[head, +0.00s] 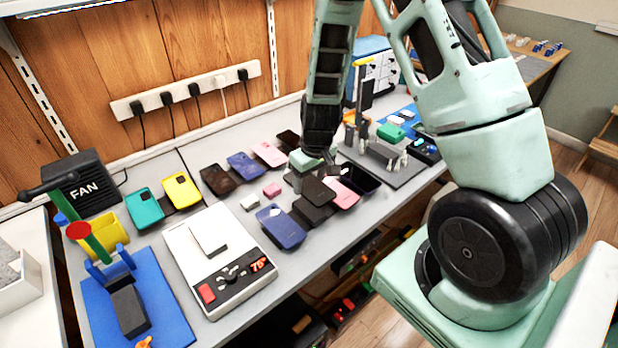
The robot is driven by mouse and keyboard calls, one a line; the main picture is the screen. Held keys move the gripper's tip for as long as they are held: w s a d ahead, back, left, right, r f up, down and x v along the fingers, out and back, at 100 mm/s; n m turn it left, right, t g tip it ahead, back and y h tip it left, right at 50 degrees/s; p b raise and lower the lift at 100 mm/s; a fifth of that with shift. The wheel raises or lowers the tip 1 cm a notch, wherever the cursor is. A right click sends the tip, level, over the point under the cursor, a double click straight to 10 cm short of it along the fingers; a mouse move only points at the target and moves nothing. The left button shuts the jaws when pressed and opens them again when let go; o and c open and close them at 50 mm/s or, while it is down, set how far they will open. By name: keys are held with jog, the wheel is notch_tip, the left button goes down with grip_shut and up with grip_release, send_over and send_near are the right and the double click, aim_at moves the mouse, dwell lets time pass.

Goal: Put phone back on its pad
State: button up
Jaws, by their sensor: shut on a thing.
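My gripper (312,170) is shut, pointing down over the right middle of the bench. A dark phone (318,189) shows right at its fingertips and seems to be the thing it holds. It lies over or just above a black flat piece (312,211), perhaps a pad; I cannot tell whether they touch. A blue phone (281,226) lies to the left of it and a pink phone (343,194) to the right. The fingertips are small and partly hidden by the wrist.
A back row holds teal (145,208), yellow (181,190), brown (217,179), blue (246,165) and pink (269,153) phones. A blue mat (98,308) with a clamp stands left. Grey blocks stand right of my gripper.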

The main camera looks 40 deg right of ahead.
aim_at(308, 208)
jog(key=shift+f+b, duration=2.85)
jog(key=shift+f, duration=0.75)
jog(key=shift+f, duration=0.35)
jog(key=o, duration=1.5)
jog(key=shift+r+p, duration=0.35)
jog(key=shift+r, duration=0.3)
jog(key=shift+r+p, duration=2.85)
jog(key=shift+r, duration=0.65)
jog(key=shift+a, duration=0.1)
